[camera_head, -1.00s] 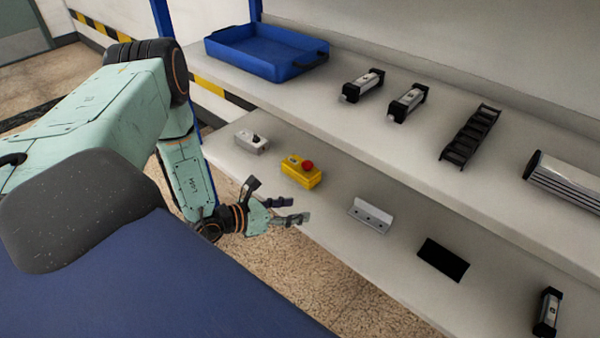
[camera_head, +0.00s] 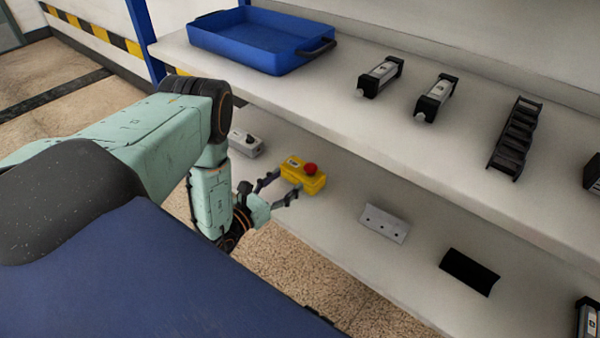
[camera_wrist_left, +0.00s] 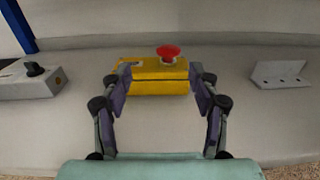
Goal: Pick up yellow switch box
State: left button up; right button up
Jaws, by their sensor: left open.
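The yellow switch box (camera_head: 303,175), with a red mushroom button on top, sits on the lower shelf. It also shows in the left wrist view (camera_wrist_left: 152,78), straight ahead between the fingers. My left gripper (camera_head: 278,188) is open at the near side of the box. In the left wrist view its fingertips (camera_wrist_left: 160,88) stand to the left and right of the box's near face. I cannot tell whether they touch it. My right gripper is not in view.
A grey switch box (camera_head: 245,143) stands left of the yellow one. A grey bracket (camera_head: 384,223) and a black plate (camera_head: 469,271) lie to the right. The upper shelf (camera_head: 330,100) overhangs behind, holding a blue tray (camera_head: 262,62) and several parts.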

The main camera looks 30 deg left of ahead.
aim_at(306, 172)
pick_arm(q)
jog(key=shift+w+d, duration=0.15)
jog(key=shift+w, duration=0.05)
jog(key=w+b, duration=0.1)
jog(key=w, duration=0.1)
jog(key=w+d+b, duration=0.1)
jog(key=w+b, duration=0.1)
jog(key=w, duration=0.1)
jog(key=shift+w+d+f, duration=0.3)
jog(key=shift+w+d, duration=0.05)
jog(key=shift+d, duration=0.05)
jog(key=shift+w, duration=0.7)
jog(key=shift+r, duration=0.1)
jog(key=shift+c, duration=0.2)
